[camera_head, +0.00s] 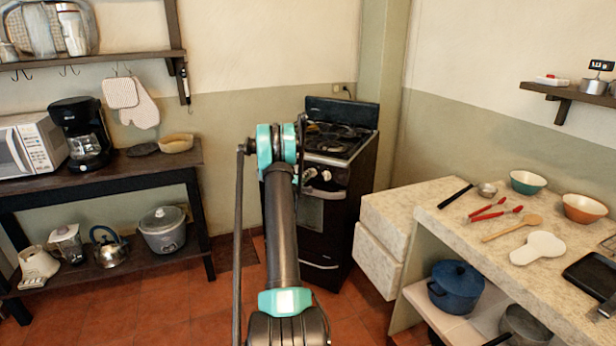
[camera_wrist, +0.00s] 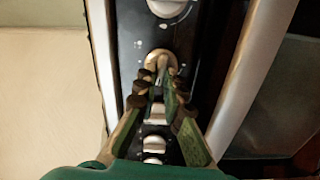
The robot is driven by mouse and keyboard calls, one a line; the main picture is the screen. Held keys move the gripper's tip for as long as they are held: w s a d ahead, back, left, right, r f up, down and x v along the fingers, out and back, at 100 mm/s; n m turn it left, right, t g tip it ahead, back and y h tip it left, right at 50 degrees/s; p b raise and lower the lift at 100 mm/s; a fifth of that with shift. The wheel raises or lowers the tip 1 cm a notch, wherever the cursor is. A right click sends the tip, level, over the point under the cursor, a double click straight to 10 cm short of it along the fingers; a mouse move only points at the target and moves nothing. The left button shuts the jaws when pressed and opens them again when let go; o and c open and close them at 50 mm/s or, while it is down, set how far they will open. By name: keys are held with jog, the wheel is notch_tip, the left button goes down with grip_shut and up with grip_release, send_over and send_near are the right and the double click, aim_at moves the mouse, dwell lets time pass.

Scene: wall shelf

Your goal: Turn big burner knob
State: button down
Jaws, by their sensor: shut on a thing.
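The stove (camera_head: 335,185) is black with a front panel of knobs, in the middle of the head view. In the wrist view, my gripper (camera_wrist: 160,84) is shut on a burner knob (camera_wrist: 158,58) with a tan round face. The two fingers are on either side of its grip, with dark pads against it. A pale knob (camera_wrist: 168,7) is above it in the picture, and several smaller pale knobs (camera_wrist: 156,113) line up below, between the fingers.
A stone counter (camera_head: 437,215) with utensils and bowls stands right of the stove. A dark shelf table (camera_head: 150,170) with a microwave (camera_head: 28,145) and coffee maker (camera_head: 82,130) is at the left. Tiled floor (camera_head: 170,300) is clear between them.

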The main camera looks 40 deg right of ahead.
dwell(0.3)
jog(key=c, duration=1.6)
grip_release()
jog(key=shift+a, duration=0.1)
jog(key=shift+v, duration=5.95)
grip_shut()
